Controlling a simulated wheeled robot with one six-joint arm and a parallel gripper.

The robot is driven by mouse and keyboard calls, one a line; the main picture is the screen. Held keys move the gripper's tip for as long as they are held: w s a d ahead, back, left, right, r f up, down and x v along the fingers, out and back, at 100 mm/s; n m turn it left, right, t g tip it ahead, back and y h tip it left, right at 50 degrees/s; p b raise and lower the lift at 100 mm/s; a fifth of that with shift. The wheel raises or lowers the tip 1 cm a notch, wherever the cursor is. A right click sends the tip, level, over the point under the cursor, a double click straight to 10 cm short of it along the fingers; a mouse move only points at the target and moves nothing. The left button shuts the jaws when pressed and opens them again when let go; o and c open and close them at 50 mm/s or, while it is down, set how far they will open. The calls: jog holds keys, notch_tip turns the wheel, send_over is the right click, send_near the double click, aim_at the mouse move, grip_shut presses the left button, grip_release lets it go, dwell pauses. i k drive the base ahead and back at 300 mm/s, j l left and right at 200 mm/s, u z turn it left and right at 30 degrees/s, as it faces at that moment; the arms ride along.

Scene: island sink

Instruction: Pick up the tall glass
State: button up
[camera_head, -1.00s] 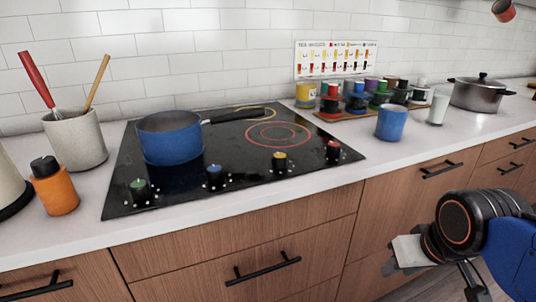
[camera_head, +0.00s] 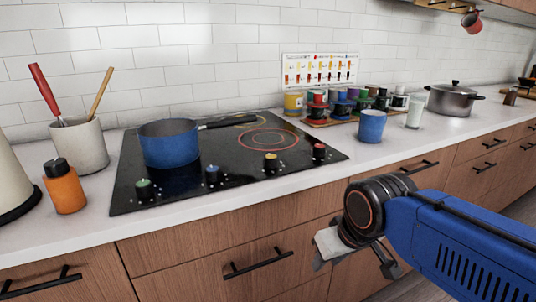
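A whitish tall glass (camera_head: 415,114) stands upright on the white counter, right of the cooktop. A wider blue cup (camera_head: 372,126) stands just left of it, in front of the jars. My arm reaches in from the lower right, and my gripper (camera_head: 352,258) is in front of the drawers, below the counter edge and apart from the glass. Its wrist partly hides the fingers, and their opening is unclear. I see nothing held in it.
Several coloured jars (camera_head: 342,107) stand behind the cup. A steel pot (camera_head: 452,99) is right of the glass. A blue saucepan (camera_head: 169,145) sits on the black cooktop (camera_head: 230,170). The counter front by the glass is clear.

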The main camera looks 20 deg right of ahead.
aim_at(417, 102)
jog(key=z, duration=1.25)
jog(key=u, duration=1.75)
jog(key=z, duration=1.75)
